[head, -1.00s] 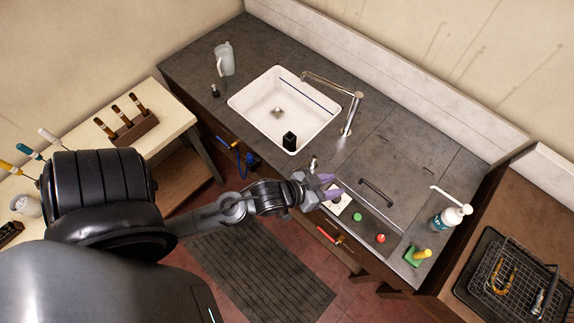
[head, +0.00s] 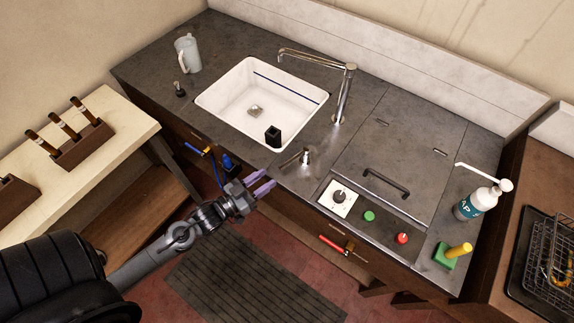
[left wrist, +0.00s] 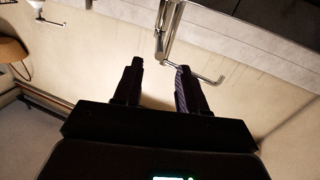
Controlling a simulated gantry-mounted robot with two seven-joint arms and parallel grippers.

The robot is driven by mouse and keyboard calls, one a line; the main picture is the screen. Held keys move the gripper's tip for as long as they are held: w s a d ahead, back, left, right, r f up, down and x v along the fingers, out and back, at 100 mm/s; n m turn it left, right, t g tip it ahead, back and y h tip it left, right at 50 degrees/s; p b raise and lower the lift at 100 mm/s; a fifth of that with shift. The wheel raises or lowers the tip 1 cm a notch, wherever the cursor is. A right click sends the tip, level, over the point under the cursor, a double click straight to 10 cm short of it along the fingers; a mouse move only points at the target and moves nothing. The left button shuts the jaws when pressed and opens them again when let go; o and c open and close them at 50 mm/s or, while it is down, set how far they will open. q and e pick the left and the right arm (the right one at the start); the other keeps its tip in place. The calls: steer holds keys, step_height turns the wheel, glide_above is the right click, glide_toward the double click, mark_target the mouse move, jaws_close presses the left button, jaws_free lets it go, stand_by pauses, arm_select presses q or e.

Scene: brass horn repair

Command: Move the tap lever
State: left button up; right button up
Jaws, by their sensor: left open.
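A chrome tap (head: 345,95) with a long spout reaching left stands behind the right side of the white sink (head: 215,107). A short chrome fitting with a stubby lever (head: 305,157) stands at the sink's front right corner. I cannot tell for certain which part is the tap lever. My left gripper (head: 268,179) is open and empty, by the counter's front edge, left of and apart from the chrome fitting. In the left wrist view its two fingers (left wrist: 160,67) are spread with nothing between them. A chrome tap part (left wrist: 170,28) shows beyond them. My right gripper is out of view.
A black block (head: 273,136) stands in the sink. A dial plate (head: 340,198), a green button (head: 369,216) and a red button (head: 402,238) lie right of the gripper. Blue (head: 195,149) and red (head: 331,243) handled valves stick out from the cabinet front.

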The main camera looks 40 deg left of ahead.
mark_target(289, 161)
arm_select(q)
steer(key=w, duration=0.3)
steer(key=w+d, duration=0.1)
steer(key=w, duration=0.5)
steer(key=shift+w+d+r, duration=0.1)
steer(key=shift+w+d, duration=0.15)
steer(key=shift+w, duration=0.15)
jaws_close()
